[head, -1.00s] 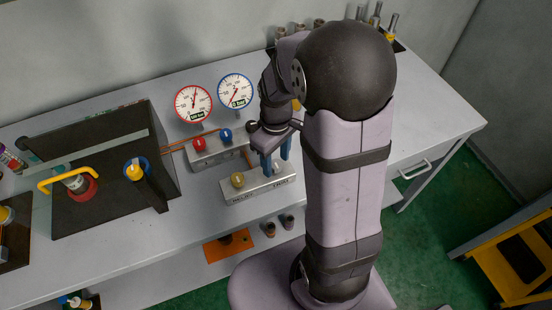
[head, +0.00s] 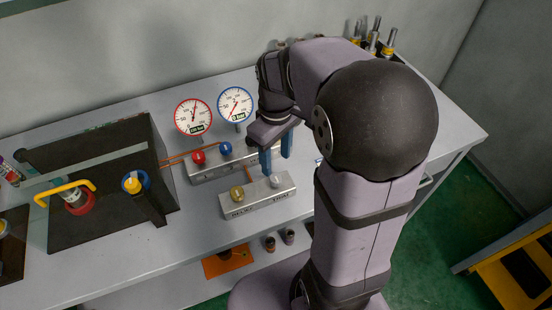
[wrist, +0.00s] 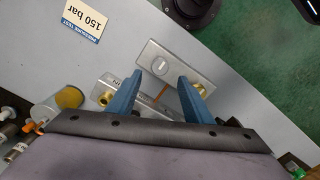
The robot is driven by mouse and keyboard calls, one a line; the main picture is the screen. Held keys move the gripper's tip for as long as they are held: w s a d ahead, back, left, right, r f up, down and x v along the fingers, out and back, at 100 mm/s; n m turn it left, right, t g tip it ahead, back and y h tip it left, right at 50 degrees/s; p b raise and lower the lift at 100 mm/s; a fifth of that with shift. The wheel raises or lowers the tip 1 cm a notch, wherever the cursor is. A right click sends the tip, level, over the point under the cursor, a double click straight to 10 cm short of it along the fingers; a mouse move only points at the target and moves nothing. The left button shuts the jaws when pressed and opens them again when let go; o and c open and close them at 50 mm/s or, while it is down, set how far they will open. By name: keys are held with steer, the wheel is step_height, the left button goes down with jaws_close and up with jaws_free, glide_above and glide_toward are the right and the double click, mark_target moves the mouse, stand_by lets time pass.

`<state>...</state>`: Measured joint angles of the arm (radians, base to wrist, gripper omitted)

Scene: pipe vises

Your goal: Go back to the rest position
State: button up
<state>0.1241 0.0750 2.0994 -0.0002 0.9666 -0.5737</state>
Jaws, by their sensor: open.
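My gripper (head: 277,160) is above the bench, just behind the right end of the front valve block (head: 258,203). Its two blue fingers are apart with nothing between them. The front block carries a gold knob (head: 237,192) and a silver knob (head: 275,181). In the wrist view the open fingers of my gripper (wrist: 171,94) point toward the valve blocks, and the silver-knobbed end of the front block (wrist: 190,72) shows beyond them. My arm hides part of the bench on the right.
The rear manifold (head: 205,168) has red and blue knobs. Two gauges (head: 215,110) stand behind it. A dark test box (head: 110,195) with a yellow handle (head: 65,190) is at left. Several tools (head: 372,38) stand at the back right. A yellow step stand (head: 510,270) is on the floor.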

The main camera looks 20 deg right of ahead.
stand_by(0.3)
steer(key=shift+w+m, duration=0.35)
steer(key=shift+m, duration=0.45)
steer(key=shift+w+d+f+m+t, duration=0.1)
steer(key=shift+w+f+m+t, duration=0.15)
steer(key=shift+m, duration=0.35)
steer(key=s+a+f+m, duration=0.1)
steer(key=s+a+f, duration=0.1)
steer(key=s, duration=0.3)
steer(key=s+a+f+m, duration=0.1)
steer(key=s+a+f, duration=0.1)
steer(key=s, duration=0.4)
steer(key=shift+s+f, duration=0.3)
steer(key=shift+f, duration=0.25)
steer(key=shift+a, duration=0.1)
